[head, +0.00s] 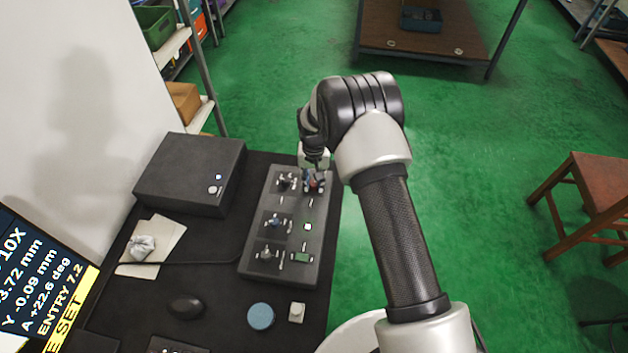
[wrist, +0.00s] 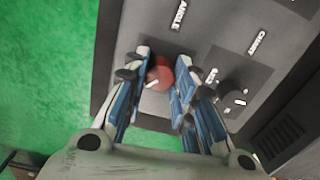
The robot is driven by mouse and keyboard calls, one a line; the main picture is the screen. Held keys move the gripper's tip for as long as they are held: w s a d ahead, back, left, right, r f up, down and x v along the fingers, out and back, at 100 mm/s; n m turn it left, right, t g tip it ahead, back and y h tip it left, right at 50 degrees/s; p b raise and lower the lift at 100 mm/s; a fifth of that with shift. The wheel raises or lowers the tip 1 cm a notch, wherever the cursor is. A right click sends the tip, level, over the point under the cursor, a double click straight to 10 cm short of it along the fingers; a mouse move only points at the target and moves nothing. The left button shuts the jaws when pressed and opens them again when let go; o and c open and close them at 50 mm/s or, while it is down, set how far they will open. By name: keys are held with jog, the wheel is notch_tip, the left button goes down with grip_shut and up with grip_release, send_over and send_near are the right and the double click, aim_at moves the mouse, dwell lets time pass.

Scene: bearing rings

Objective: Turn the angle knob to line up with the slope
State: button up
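The red angle knob (wrist: 160,76) sits on a dark panel in the wrist view, beside a label reading ANGLE (wrist: 180,15). A pale mark shows at its lower left edge. In the head view the knob (head: 315,182) is at the panel's far right, partly under my gripper (head: 315,162). In the wrist view my gripper (wrist: 162,62) has its blue-padded fingers on either side of the knob, the right one covering part of it. Whether the pads touch it, I cannot tell. A screen (head: 40,275) reads A +22.6 deg, cut off at the left.
The grey panel (head: 252,262) carries several other knobs, close to my gripper. One dark knob (wrist: 235,98) is right of my fingers. A black box (head: 165,165), a mouse (head: 186,307) and a blue disc (head: 261,316) share the table.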

aim_at(314, 183)
jog(key=o, duration=0.5)
jog(key=shift+r, duration=0.15)
notch_tip(314, 183, up, 12)
jog(key=shift+f, duration=0.1)
dwell(0.3)
